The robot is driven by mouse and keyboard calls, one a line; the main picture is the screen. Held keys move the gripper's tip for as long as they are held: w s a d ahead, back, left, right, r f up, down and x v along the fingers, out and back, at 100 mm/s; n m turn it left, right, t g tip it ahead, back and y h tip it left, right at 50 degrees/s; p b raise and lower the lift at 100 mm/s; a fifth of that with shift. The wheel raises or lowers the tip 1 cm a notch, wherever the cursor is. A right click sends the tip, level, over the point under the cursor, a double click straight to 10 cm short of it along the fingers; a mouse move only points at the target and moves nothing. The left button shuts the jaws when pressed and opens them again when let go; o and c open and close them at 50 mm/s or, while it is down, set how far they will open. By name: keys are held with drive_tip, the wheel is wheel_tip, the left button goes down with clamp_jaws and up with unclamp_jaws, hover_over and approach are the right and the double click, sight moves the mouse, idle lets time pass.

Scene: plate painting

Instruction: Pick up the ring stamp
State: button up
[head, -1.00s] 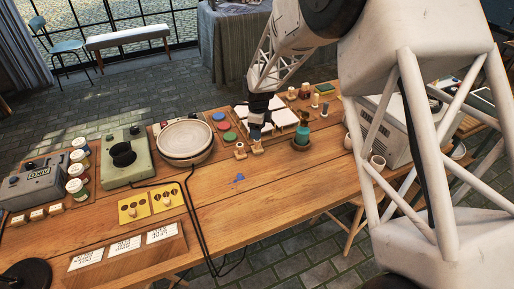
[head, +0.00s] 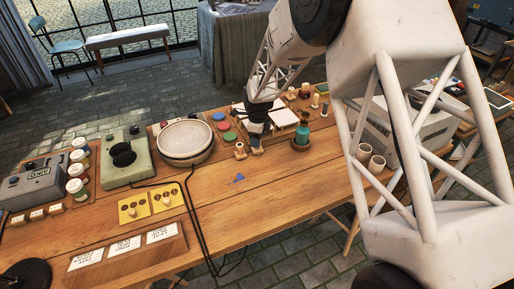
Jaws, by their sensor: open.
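My gripper (head: 257,142) is low over the table, pointing down at a small wooden piece (head: 257,151) right under its fingertips. It is open; whether the fingers touch or straddle that piece is too small to tell. Another small wooden piece (head: 240,152) stands just left of it, with a dark opening on top. Both are stamp-like in size, but I cannot tell which is the ring stamp.
A round pale plate on a wheel (head: 185,140) stands to the left, beside red, green and blue colour pads (head: 223,126). A teal jar (head: 301,137) with brushes is close on the right. White tiles (head: 284,116) lie behind.

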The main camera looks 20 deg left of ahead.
drive_tip(key=shift+f, duration=1.85)
drive_tip(key=c, duration=1)
drive_tip(key=shift+r, duration=0.2)
drive_tip(key=shift+r, duration=0.55)
wheel_tip(320, 180, up, 2)
drive_tip(key=shift+r, duration=0.1)
drive_tip(key=s+d, duration=0.3)
drive_tip(key=s, duration=0.1)
drive_tip(key=s+d+r, duration=0.1)
drive_tip(key=s+d, duration=0.2)
drive_tip(key=s, duration=0.2)
drive_tip(key=s+d, duration=0.2)
drive_tip(key=s, duration=0.2)
drive_tip(key=shift+s+d+r, duration=0.2)
drive_tip(key=shift+d, duration=0.2)
